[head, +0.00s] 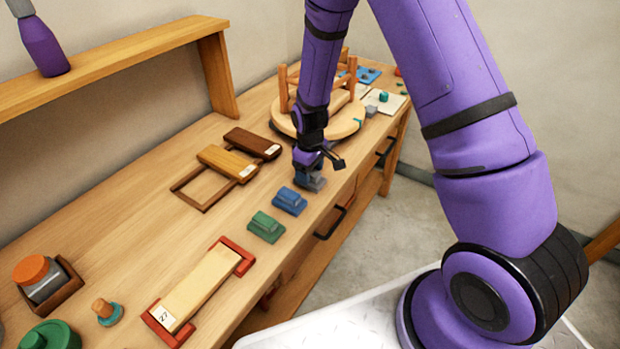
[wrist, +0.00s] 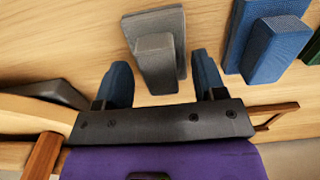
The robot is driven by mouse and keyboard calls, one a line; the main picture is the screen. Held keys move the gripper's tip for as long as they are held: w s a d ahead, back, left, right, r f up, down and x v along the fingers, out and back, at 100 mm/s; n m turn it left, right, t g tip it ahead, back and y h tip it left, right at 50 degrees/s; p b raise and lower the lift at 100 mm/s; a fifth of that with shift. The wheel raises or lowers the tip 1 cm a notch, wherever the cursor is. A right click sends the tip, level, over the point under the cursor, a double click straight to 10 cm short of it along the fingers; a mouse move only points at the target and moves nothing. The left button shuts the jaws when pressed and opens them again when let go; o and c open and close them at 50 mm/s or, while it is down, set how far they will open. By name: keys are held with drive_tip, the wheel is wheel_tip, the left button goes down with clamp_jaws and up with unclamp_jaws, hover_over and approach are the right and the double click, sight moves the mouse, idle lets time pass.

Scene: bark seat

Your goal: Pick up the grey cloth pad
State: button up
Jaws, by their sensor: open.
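The grey cloth pad (head: 316,183) lies on the bench near its front edge, partly hidden by my gripper in the head view. In the wrist view the grey pad (wrist: 156,60) has a wide base with a narrower raised block on top. My gripper (head: 312,172) is just above it. In the wrist view the two blue fingertips (wrist: 162,82) are apart, one on each side of the raised block, with a gap showing on both sides. Nothing is held.
A blue pad (head: 290,200) lies close beside the grey one, with a green pad (head: 266,226) further along. A round wooden board (head: 345,128) with a wooden frame on it stands behind my gripper. A drawer handle (head: 330,224) juts from the bench front.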

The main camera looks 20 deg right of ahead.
drive_tip(key=shift+f, duration=0.2)
drive_tip(key=c, duration=1.1)
drive_tip(key=shift+r, duration=0.15)
drive_tip(key=shift+r, duration=0.6)
wheel_tip(320, 180, up, 2)
drive_tip(key=shift+w+r, duration=0.1)
drive_tip(key=s+r, duration=0.1)
drive_tip(key=s, duration=1.5)
drive_tip(key=shift+r, duration=0.15)
drive_tip(key=shift+s, duration=0.1)
